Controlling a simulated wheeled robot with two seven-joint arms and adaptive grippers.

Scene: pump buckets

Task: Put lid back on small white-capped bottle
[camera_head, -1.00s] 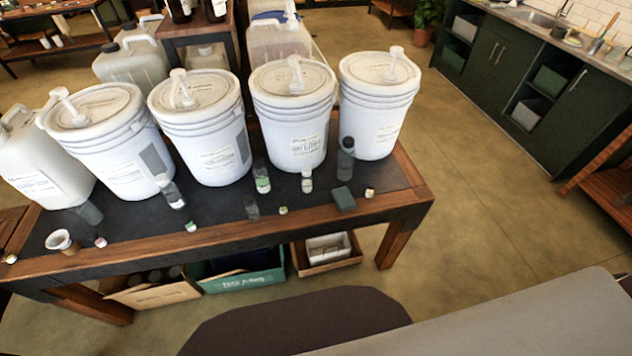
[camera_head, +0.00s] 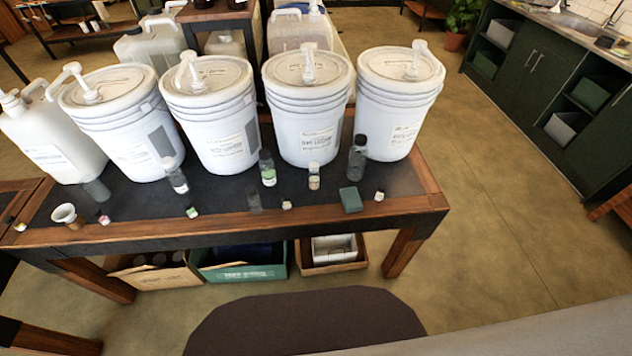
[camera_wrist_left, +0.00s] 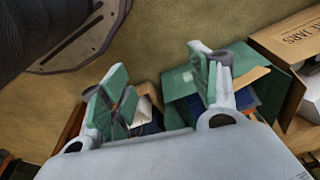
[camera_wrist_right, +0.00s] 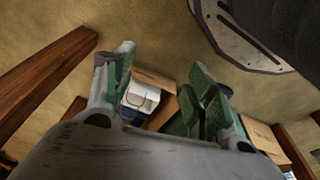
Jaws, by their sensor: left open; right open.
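A small bottle with a whitish top (camera_head: 314,175) stands upright on the dark table top, in front of the third bucket from the left. Whether its top is a lid or a bare neck is too small to tell. Small loose pieces that look like lids lie along the front of the table: one (camera_head: 287,205) in front of this bottle, one (camera_head: 191,211) to the left and one (camera_head: 379,196) to the right. My left gripper (camera_wrist_left: 155,78) and my right gripper (camera_wrist_right: 163,75) are open and empty, below table height over the floor. Neither shows in the head view.
Several white pump buckets (camera_head: 211,125) line the back of the table (camera_head: 330,221). Other bottles (camera_head: 267,168), a dark bottle (camera_head: 358,157), a green block (camera_head: 351,200) and a cup (camera_head: 67,216) stand nearby. Open boxes (camera_head: 240,271) sit under the table. Floor on the right is clear.

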